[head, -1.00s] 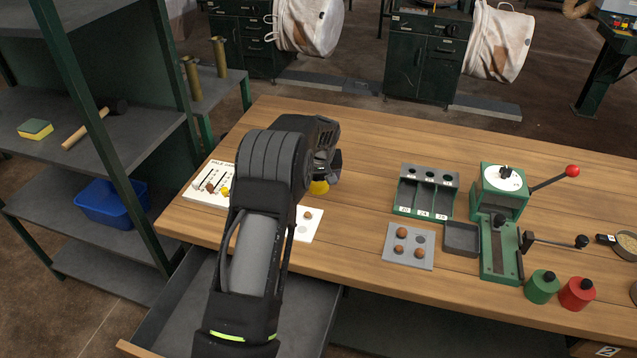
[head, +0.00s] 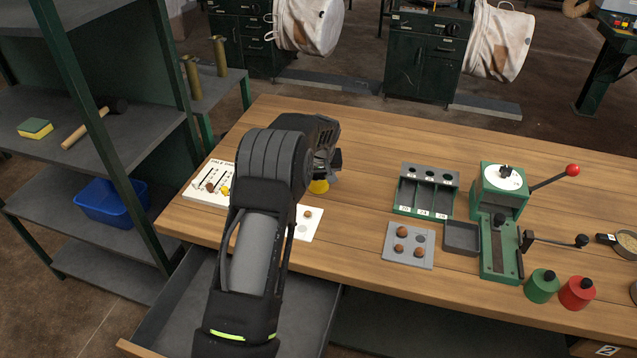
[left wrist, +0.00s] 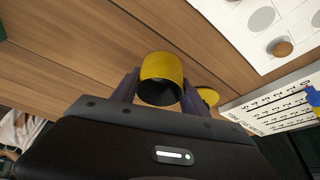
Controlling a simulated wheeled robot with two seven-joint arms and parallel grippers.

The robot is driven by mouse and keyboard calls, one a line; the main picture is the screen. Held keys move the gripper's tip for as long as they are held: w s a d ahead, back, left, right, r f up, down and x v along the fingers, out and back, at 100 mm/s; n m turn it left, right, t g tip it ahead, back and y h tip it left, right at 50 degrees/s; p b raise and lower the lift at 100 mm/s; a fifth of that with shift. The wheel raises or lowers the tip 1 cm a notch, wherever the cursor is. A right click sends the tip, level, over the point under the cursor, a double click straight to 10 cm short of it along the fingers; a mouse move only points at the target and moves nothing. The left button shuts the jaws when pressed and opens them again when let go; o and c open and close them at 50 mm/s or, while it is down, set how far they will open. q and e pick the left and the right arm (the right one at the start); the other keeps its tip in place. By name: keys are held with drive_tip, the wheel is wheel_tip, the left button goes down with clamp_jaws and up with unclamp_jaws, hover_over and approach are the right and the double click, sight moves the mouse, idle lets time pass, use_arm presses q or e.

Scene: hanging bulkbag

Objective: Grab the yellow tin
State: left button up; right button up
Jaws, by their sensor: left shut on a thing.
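The yellow tin (head: 319,187) shows just below my left gripper (head: 326,174) in the head view, partly covered by it. In the left wrist view the tin (left wrist: 162,68) is between the two dark fingers of my left gripper (left wrist: 158,88), its dark open-looking end facing the camera. The gripper is shut on the tin. A flat yellow round piece (left wrist: 208,96) shows beside the right finger; I cannot tell what it is. My right gripper is in neither view.
A grey-green rack (head: 425,190), a green press (head: 499,205) and green and red tins (head: 542,287) stand to the right. An open drawer (head: 305,318) juts out in front.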

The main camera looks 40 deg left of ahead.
use_arm(q)
clamp_jaws()
wheel_tip(320, 180, up, 10)
drive_tip(key=b, duration=0.1)
drive_tip(key=shift+b, duration=0.35)
idle(0.6)
